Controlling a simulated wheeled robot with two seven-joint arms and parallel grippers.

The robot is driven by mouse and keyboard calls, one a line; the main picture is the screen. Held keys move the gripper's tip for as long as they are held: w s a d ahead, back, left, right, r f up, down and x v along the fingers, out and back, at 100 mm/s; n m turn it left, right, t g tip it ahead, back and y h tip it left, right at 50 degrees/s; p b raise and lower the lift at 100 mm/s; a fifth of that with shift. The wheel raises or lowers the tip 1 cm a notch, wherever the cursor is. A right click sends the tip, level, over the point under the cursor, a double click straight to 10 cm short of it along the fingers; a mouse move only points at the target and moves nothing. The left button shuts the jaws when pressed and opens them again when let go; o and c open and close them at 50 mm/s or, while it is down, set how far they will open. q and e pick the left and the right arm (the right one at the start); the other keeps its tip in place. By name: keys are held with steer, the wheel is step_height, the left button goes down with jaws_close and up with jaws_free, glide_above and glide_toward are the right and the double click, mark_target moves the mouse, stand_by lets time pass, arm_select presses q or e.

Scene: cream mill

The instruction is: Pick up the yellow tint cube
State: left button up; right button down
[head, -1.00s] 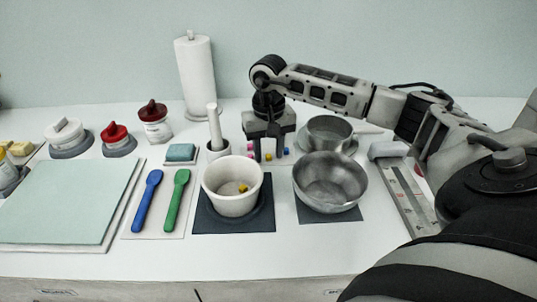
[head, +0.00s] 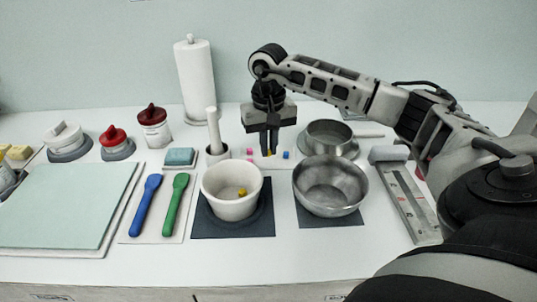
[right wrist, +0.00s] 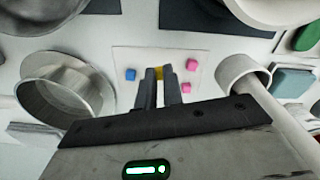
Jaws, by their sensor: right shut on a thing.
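My right gripper (head: 268,151) points straight down over the white card at the back. Its fingers are close together, shut on the yellow tint cube (right wrist: 159,71), which shows between the fingertips in the right wrist view. In the head view the fingers hide most or all of this cube. A blue cube (right wrist: 130,74) lies to one side of the fingers and two pink cubes, one here (right wrist: 191,65) and one nearer the gripper (right wrist: 185,88), lie on the other. I cannot tell whether the held cube still touches the card. My left gripper is not in view.
A white mortar-like cup with a pestle (head: 214,134) stands left of the gripper, a steel pan (head: 328,135) right. In front are a cream bowl (head: 222,206) with yellow bits inside and a steel bowl (head: 330,190). A paper roll (head: 195,80) stands behind.

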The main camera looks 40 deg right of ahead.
steer(key=s+a+r+b, duration=0.2)
steer(key=s+a+r, duration=0.4)
steer(key=s+r, duration=0.4)
steer(key=s, duration=0.2)
steer(key=shift+s+r, duration=0.15)
steer(key=shift+s, duration=0.25)
